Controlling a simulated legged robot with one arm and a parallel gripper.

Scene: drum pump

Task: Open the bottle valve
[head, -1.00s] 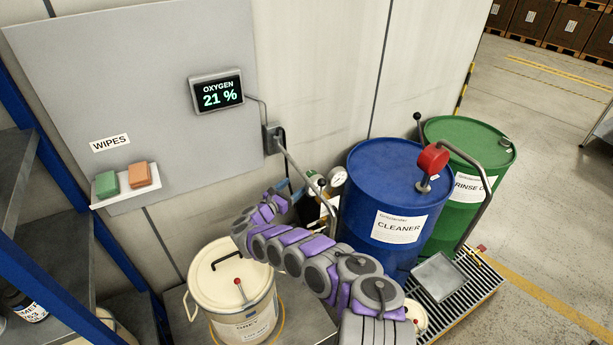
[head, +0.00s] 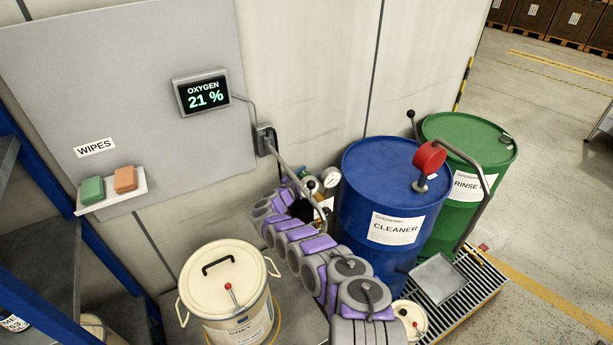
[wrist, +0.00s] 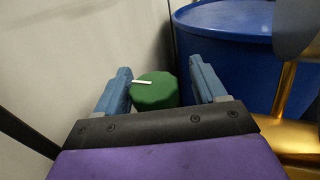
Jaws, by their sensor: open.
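A round green knob (wrist: 155,92) with a white mark on its top, which looks like the bottle valve's handwheel, shows in the wrist view. My gripper (wrist: 160,78) is open, with one blue finger on each side of the knob. Small gaps show between the knob and both fingers, and I cannot tell how deep the knob sits between them. In the head view, a round white gauge (head: 331,177) shows beside the blue drum. My arm hides most of the bottle and my gripper there.
The blue CLEANER drum (head: 382,190) stands close on the right, with the green RINSE drum (head: 480,150) behind it. The wall is close on the left in the wrist view. A cream bucket (head: 227,285) stands in front. An oxygen display (head: 201,92) reads 21 %.

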